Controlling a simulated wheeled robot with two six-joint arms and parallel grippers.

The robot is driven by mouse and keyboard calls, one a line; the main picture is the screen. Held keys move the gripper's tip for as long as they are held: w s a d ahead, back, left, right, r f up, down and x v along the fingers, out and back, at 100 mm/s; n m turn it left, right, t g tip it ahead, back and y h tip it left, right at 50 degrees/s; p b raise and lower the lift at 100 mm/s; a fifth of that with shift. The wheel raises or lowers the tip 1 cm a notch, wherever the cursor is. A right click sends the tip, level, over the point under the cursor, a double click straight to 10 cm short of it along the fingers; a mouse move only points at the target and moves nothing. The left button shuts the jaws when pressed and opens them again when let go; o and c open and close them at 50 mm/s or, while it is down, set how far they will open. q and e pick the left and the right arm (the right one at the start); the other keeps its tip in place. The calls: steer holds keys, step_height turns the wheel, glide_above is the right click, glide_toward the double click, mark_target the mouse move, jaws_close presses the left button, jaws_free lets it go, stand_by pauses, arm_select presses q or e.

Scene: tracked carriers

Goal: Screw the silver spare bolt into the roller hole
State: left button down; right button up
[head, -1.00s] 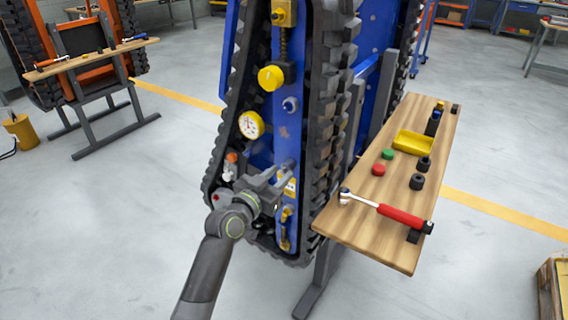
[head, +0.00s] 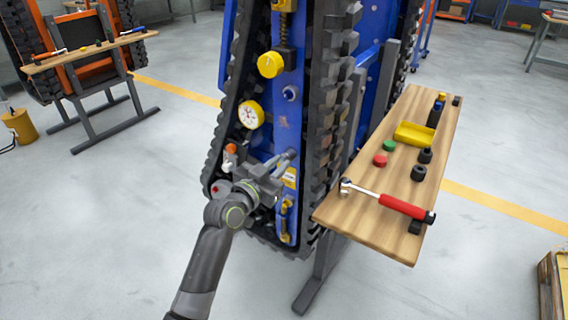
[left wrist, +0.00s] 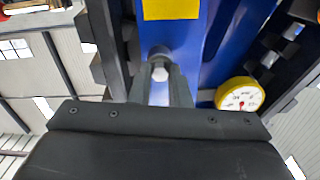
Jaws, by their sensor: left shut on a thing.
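My left gripper (head: 287,158) reaches up to the lower part of the blue tracked carrier (head: 288,130), just below the pressure gauge. In the left wrist view its two fingers (left wrist: 161,84) are shut on the silver bolt (left wrist: 160,73), whose head shows between the fingertips. A round grey boss (left wrist: 160,52) on the blue panel lies right behind the bolt. I cannot tell how deep the bolt sits in it, or whether this is the roller hole. In the head view the bolt is hidden by the gripper. My right gripper is out of view.
A white-faced yellow gauge (head: 250,114) and yellow knob (head: 270,65) stick out above the gripper. Black track surrounds the panel. A wooden shelf (head: 390,228) at right holds a red-handled ratchet (head: 392,203), a yellow tray (head: 415,133) and caps.

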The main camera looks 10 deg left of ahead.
arm_select(q)
steer(key=shift+m+b, duration=3.2)
steer(key=shift+m, duration=1)
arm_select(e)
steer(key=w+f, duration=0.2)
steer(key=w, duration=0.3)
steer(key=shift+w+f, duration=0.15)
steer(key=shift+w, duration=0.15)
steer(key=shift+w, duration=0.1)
arm_select(q)
steer(key=m+b, duration=0.3)
steer(key=shift+f+m, duration=0.1)
steer(key=shift+m, duration=0.2)
steer(key=m+b, duration=0.3)
steer(key=shift+m, duration=0.4)
steer(key=shift+m+b, duration=0.9)
steer(key=shift+m, duration=0.3)
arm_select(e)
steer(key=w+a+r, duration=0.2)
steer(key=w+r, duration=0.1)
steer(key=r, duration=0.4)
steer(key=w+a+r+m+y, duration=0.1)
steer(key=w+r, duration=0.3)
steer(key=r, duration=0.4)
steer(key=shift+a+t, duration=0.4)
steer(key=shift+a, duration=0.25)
